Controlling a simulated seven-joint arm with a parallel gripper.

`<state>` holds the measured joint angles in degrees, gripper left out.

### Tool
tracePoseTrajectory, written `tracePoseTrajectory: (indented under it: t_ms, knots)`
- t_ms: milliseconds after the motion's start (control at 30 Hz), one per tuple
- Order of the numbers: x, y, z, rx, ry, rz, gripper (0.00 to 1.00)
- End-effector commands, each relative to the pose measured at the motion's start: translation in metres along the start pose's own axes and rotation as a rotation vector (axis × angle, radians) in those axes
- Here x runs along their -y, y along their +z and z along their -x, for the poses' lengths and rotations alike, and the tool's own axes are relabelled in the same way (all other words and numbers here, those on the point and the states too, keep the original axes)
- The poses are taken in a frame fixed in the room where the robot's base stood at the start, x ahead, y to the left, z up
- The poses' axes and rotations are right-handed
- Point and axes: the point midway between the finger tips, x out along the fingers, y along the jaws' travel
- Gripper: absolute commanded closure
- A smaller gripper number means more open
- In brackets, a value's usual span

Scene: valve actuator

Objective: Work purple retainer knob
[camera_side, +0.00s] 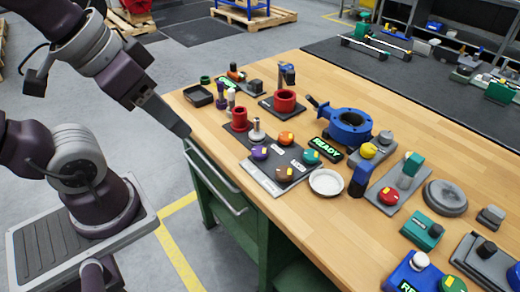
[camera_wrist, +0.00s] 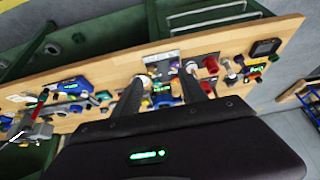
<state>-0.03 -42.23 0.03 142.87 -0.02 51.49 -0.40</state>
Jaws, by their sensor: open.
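The purple retainer knob (camera_side: 260,153) is a small round knob with a yellow mark. My gripper (camera_side: 187,133) is in the air to the left of the panel, near the bench's left edge, clear of the knob. In the wrist view my gripper (camera_wrist: 163,74) shows two dark fingers spread apart with nothing held between them.
Red cylinders (camera_side: 240,119) and a silver-topped post (camera_side: 257,132) stand close behind the panel. A white dish (camera_side: 326,182) and a green READY display (camera_side: 325,150) are to its right. A blue valve body (camera_side: 350,127) stands farther back. The bench's left front strip is bare.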

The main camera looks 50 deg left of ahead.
Motion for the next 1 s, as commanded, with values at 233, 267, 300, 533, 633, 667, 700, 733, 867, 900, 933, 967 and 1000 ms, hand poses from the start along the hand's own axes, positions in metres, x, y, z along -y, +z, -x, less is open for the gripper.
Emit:
tracePoseTrajectory:
  t_ms: [233, 267, 300, 533, 633, 667, 700, 733, 867, 900, 933, 967, 1000]
  knots:
    - [0.01, -0.078, -0.056, 0.199, -0.024, 0.265, 0.38]
    - [0.012, -0.088, -0.071, 0.231, -0.034, 0.312, 0.38]
    - [0.016, -0.101, -0.093, 0.271, -0.049, 0.372, 0.38]
    - [0.038, -0.126, -0.209, 0.436, -0.147, 0.628, 0.38]
    - [0.042, -0.125, -0.231, 0.46, -0.168, 0.669, 0.38]
    - [0.042, -0.124, -0.235, 0.464, -0.171, 0.675, 0.38]
    - [0.043, -0.122, -0.24, 0.467, -0.173, 0.679, 0.38]
    - [0.043, -0.119, -0.244, 0.468, -0.174, 0.681, 0.38]
    - [0.043, -0.106, -0.267, 0.471, -0.174, 0.68, 0.38]
    - [0.043, -0.102, -0.274, 0.471, -0.174, 0.679, 0.38]
    - [0.043, -0.1, -0.278, 0.47, -0.173, 0.678, 0.38]
    - [0.043, -0.098, -0.282, 0.47, -0.173, 0.678, 0.38]
    - [0.043, -0.096, -0.288, 0.468, -0.173, 0.678, 0.38]
